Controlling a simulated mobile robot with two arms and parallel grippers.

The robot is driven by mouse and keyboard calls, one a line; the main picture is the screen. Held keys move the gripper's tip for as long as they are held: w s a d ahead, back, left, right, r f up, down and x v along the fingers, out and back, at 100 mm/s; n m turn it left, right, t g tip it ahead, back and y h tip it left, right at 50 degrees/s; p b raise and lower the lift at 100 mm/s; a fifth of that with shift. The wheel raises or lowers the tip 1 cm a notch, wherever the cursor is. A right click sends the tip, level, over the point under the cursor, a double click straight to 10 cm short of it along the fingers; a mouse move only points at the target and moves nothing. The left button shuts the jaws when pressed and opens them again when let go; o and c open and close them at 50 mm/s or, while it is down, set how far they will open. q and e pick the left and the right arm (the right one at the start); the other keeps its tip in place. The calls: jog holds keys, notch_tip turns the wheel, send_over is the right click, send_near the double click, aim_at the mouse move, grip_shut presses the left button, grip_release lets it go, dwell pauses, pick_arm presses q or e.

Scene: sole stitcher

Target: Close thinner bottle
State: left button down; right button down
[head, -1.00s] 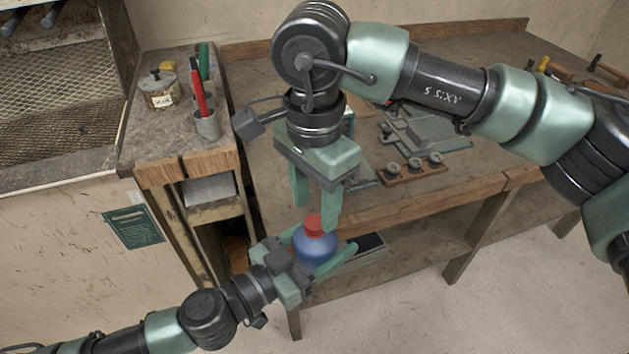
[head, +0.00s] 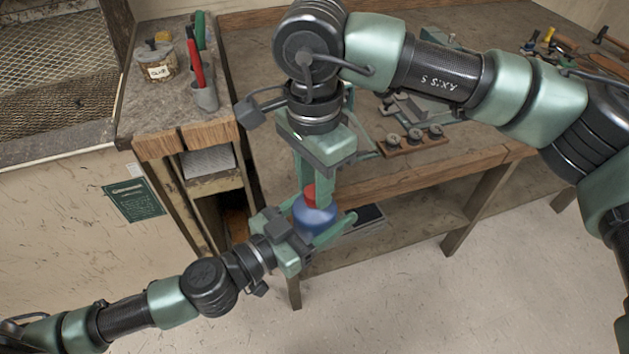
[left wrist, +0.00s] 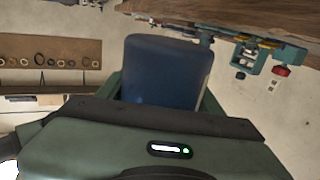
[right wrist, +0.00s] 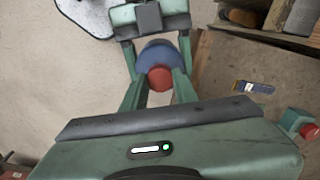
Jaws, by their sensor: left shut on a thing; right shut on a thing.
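The thinner bottle (head: 318,220) is blue with a red cap (head: 310,192), held roughly upright in the air in front of the bench. My left gripper (head: 322,230) is shut around its blue body, which also fills the middle of the left wrist view (left wrist: 166,72). My right gripper (head: 314,198) points down from above, its fingers on either side of the cap and shut on it. In the right wrist view the cap (right wrist: 160,77) sits between the fingertips, above the blue body (right wrist: 158,56). The cap is on the bottle's top; whether it is tight cannot be told.
The wooden workbench (head: 400,180) stands just behind the bottle, with a rack of round parts (head: 413,140) on it. Open floor lies in front.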

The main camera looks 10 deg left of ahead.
jog(key=m, duration=1.1)
jog(key=c, duration=1)
grip_release()
jog(key=shift+r, duration=0.1)
notch_tip(320, 180, up, 12)
jog(key=shift+f, duration=0.15)
